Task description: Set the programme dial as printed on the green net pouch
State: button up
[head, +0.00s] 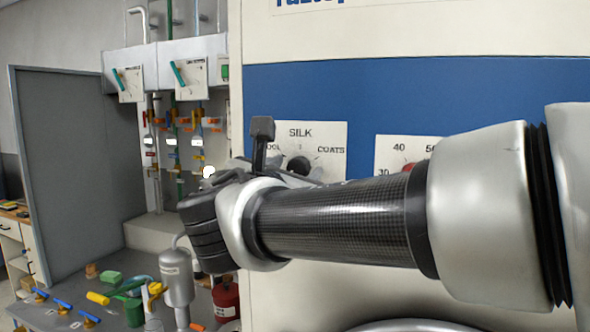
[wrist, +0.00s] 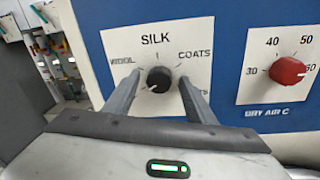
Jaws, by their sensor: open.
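The programme dial (wrist: 159,79) is a black round knob on a white plate (wrist: 196,38) marked SILK at the top, COATS at upper right and WOOL at upper left; a lower-right label is partly hidden. Its white mark points to the lower left, near no label that I can read. In the wrist view my gripper (wrist: 159,86) is open, with one finger on each side of the dial; I cannot tell whether they touch it. In the head view my arm partly hides the dial (head: 298,165). I cannot make out a green net pouch or its print.
A red dial (wrist: 288,71) marked 30 to 60, labelled DRY AIR C, sits to the right on the blue machine panel (head: 480,95). Pipes and valves (head: 172,140) stand at the left. A bench below holds a green block (head: 110,277) and a metal can (head: 176,279).

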jog(key=shift+c, duration=0.4)
jog(key=c, duration=1)
jog(key=shift+o, duration=0.2)
jog(key=shift+f+b, duration=0.1)
jog(key=shift+b, duration=0.3)
jog(key=m+b, duration=0.6)
jog(key=b, duration=0.3)
jog(key=m+b, duration=0.6)
jog(key=b, duration=0.2)
jog(key=shift+f+t+h+b, duration=0.15)
jog(key=shift+t+h+b, duration=0.15)
jog(key=shift+h+b, duration=0.1)
